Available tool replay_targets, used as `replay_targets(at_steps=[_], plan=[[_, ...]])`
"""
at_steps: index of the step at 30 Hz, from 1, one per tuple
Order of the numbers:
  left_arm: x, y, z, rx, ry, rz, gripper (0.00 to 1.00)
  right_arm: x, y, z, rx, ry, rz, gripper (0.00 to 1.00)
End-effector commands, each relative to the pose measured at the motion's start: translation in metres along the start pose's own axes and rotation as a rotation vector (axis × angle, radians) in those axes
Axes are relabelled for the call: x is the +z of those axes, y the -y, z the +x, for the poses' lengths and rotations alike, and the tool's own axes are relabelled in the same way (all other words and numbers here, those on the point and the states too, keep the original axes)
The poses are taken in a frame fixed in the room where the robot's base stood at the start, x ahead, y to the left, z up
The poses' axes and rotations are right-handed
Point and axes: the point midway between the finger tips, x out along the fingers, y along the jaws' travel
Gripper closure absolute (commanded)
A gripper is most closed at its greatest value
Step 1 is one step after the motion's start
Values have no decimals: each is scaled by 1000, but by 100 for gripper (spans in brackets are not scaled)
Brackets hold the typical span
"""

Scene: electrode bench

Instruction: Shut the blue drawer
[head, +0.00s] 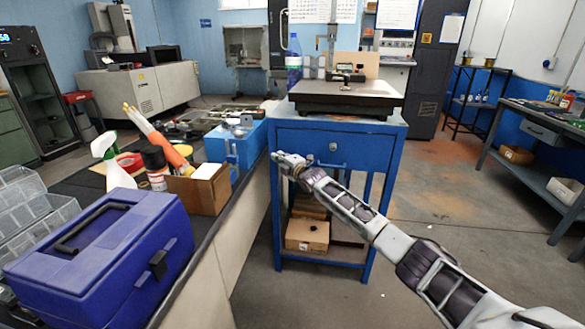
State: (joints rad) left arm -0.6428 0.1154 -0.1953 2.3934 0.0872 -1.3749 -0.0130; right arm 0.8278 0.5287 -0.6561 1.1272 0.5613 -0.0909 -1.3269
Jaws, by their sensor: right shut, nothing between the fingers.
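The blue drawer (360,152) is in the upper part of a blue table near the middle of the head view. A small round pull or lock (333,147) sits on its front. How far the drawer stands out from the table, if at all, is hard to tell. My right gripper (279,157) is shut and empty. It appears in front of the left end of the drawer front and covers part of it. Whether it touches the drawer cannot be told. My left gripper is not in view.
A dark surface plate (345,100) and a bottle (294,62) stand on the blue table. Cardboard boxes (307,236) lie on its lower shelf. To the left, a bench holds a purple toolbox (105,260) and an open carton (203,190). The floor (440,200) to the right is open.

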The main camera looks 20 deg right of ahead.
Motion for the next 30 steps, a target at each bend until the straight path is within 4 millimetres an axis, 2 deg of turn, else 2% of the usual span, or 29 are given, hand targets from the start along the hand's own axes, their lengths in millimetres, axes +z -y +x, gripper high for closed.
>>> replay_targets(at_steps=[8,17,30], plan=[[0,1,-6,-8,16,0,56,0,1,-10,-2,1,2,100],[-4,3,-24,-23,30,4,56,0,1,-28,-2,1,0,100],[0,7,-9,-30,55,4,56,1,2,-58,-3,1,1,100]])
